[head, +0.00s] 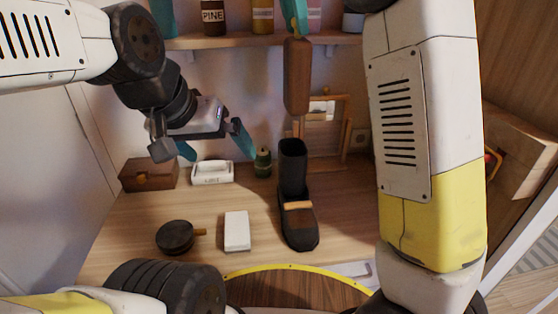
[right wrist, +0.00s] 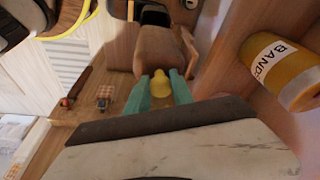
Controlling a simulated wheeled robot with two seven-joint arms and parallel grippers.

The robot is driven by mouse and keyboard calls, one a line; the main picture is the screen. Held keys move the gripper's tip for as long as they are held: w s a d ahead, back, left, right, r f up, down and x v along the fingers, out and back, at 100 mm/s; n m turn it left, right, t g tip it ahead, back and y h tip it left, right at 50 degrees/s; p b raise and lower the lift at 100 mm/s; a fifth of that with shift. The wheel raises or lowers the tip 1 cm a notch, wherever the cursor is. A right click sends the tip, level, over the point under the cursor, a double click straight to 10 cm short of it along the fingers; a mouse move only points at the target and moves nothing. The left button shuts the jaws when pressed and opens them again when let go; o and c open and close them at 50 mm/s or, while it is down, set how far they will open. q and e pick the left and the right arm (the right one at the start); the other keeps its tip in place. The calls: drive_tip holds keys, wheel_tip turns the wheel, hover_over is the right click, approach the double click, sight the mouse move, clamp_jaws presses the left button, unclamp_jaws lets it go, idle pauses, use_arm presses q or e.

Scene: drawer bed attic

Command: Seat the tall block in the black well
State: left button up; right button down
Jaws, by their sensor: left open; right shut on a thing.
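The tall brown block (head: 297,78) hangs upright below my right gripper (head: 294,14), at the level of the shelf. In the right wrist view my right gripper (right wrist: 160,88) is shut on a yellow knob at the near end of the block (right wrist: 160,50). The black well (head: 292,160) is an upright, open-topped shaft rising from a boot-shaped black base (head: 298,228) on the table. The block's lower end is a little above the well's mouth, apart from it. My left gripper (head: 214,146) is open and empty, left of the well and above the table.
A wooden shelf (head: 230,41) with several bottles runs along the back. A wooden box (head: 150,175), white dish (head: 213,173) and green jar (head: 263,162) stand behind. A black round tin (head: 175,237) and white block (head: 237,231) lie left of the well.

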drive_tip(key=shift+w+a+r, duration=0.1)
drive_tip(key=shift+a, duration=0.05)
drive_tip(key=shift+f, duration=0.3)
approach(291, 133)
drive_tip(key=s+f, duration=0.1)
drive_tip(key=f, duration=0.1)
drive_tip(key=s+d+f, duration=0.1)
drive_tip(key=f, duration=0.1)
drive_tip(key=s+d+f, duration=0.1)
drive_tip(key=f, duration=0.1)
drive_tip(key=shift+s+d+f, duration=0.15)
drive_tip(key=shift+s+f, duration=0.05)
drive_tip(key=shift+f, duration=0.25)
drive_tip(key=c, duration=1.1)
unclamp_jaws()
